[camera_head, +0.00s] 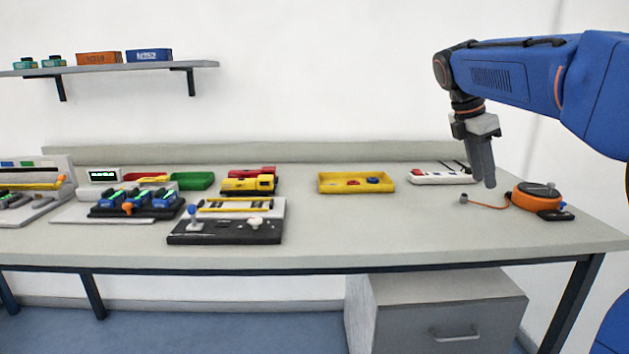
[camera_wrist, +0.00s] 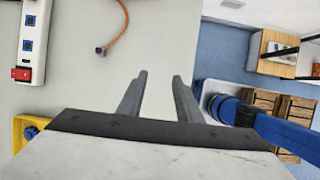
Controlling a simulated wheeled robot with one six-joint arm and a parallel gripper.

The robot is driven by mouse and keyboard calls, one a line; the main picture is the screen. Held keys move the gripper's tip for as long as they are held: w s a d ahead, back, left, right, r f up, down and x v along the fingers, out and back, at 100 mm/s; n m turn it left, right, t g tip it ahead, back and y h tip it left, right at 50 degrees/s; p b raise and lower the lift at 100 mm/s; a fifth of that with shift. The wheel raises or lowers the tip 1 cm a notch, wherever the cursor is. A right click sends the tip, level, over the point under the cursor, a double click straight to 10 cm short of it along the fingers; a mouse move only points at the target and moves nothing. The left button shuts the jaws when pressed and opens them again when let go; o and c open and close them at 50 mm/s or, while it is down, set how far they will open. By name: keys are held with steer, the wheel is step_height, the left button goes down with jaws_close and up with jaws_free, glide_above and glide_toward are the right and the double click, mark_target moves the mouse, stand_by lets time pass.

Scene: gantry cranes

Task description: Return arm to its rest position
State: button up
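My arm is blue and reaches in from the right in the head view. My gripper (camera_head: 488,180) points down over the right part of the workbench (camera_head: 400,225), between a white power strip and an orange cable reel. In the wrist view my gripper (camera_wrist: 158,88) has its two grey fingers apart, with nothing between them. The fingertips are above the bench surface and do not appear to touch anything.
The power strip (camera_head: 440,177) and orange cable reel (camera_head: 537,196) are close to the gripper. A yellow tray (camera_head: 335,189) and a black joystick panel (camera_head: 225,236) stand farther left. A shelf (camera_head: 205,64) hangs upper left. The front middle of the bench is clear.

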steer(key=s+a+f+m+t+y, duration=0.1)
steer(key=s+a+f+m, duration=0.2)
steer(key=s+f+m, duration=0.3)
steer(key=s+a+f+m+t+y, duration=0.2)
steer(key=s+a+f+m, duration=0.2)
steer(key=s+f, duration=0.6)
steer(key=s+a+f+m+t+y, duration=0.1)
steer(key=s+a+f+m, duration=0.2)
steer(key=s+f+m, duration=0.5)
steer(key=s+f, duration=0.1)
steer(key=s, duration=0.5)
steer(key=shift+a+t+y, duration=0.2)
steer(key=shift+t+y, duration=0.1)
steer(key=shift+s, duration=0.1)
steer(key=shift+c, duration=0.6)
